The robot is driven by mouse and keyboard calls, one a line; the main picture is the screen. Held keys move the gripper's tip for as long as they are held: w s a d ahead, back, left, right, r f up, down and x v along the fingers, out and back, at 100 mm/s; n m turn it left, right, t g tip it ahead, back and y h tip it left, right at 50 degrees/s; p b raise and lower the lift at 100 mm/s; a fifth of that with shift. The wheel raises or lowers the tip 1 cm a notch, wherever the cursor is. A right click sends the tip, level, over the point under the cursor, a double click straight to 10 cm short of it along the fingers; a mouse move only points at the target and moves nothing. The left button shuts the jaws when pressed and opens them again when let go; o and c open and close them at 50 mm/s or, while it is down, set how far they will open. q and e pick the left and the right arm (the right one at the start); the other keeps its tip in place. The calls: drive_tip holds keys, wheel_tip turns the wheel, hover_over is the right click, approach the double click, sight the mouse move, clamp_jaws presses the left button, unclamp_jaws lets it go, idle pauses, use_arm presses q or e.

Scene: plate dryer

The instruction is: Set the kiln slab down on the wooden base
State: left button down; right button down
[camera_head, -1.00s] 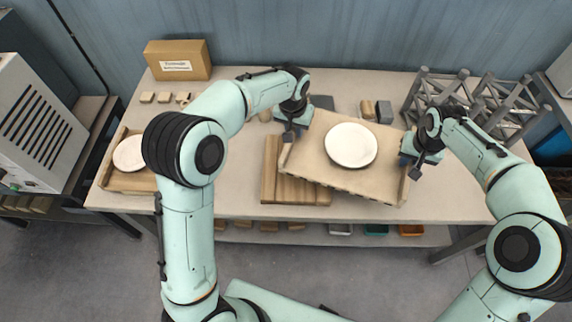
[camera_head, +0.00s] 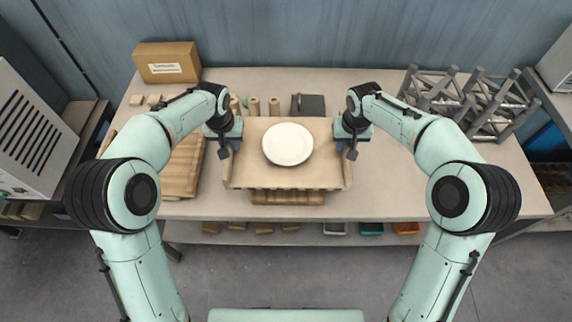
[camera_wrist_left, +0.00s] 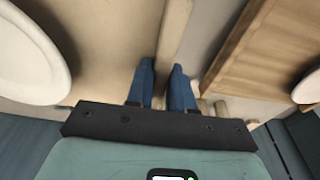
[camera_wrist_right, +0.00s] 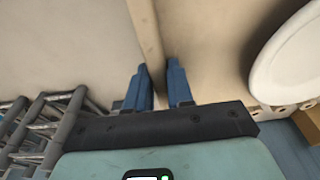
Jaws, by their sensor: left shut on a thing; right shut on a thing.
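The kiln slab (camera_head: 288,174) is a beige board with raised side rims, carrying a round white plate (camera_head: 288,144). It looks roughly level and square to the table. The slatted wooden base (camera_head: 288,198) shows only along the slab's front edge; the rest is hidden beneath. I cannot tell whether slab and base touch. My left gripper (camera_head: 230,147) is shut on the slab's left rim; the left wrist view shows the fingers on this rim (camera_wrist_left: 172,40). My right gripper (camera_head: 346,147) is shut on the right rim (camera_wrist_right: 146,32).
A wooden tray (camera_head: 183,172) lies left of the slab, partly behind my left arm. A cardboard box (camera_head: 167,62) stands at the back left. Small pegs (camera_head: 254,106) and a dark block (camera_head: 308,104) are behind the slab. Grey metal racks (camera_head: 480,100) stand at the right.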

sight(233, 167)
use_arm(q)
drive_tip(key=shift+w, duration=0.2)
use_arm(e)
drive_tip(key=shift+w, duration=0.2)
drive_tip(key=shift+s+r, duration=0.1)
